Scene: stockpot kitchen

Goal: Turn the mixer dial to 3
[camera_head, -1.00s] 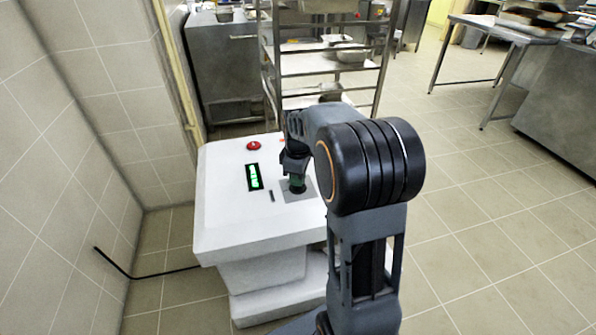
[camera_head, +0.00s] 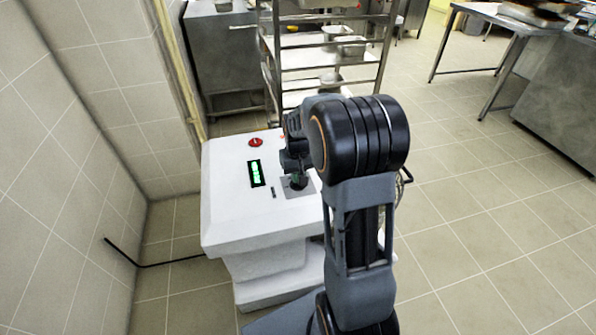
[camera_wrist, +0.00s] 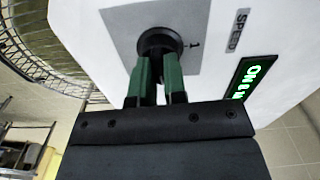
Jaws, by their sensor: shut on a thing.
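The mixer dial (camera_wrist: 160,41) is a round black knob on a grey square plate (camera_wrist: 112,28), seen in the wrist view. A printed "1" stands beside it, and the word SPEED is on the white panel. My gripper (camera_wrist: 158,66) has green fingers closed on the dial's near side; their tips overlap its lower edge. In the head view the dial (camera_head: 298,183) is partly hidden beneath my gripper (camera_head: 297,174). The dial's pointer is not clear. The white mixer (camera_head: 228,212) has a lit green display (camera_head: 256,173), which reads ON and more in the wrist view.
A wire guard (camera_wrist: 40,60) is beside the mixer. A steel rack (camera_head: 320,68) stands behind. Tiled wall is left; open floor is right.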

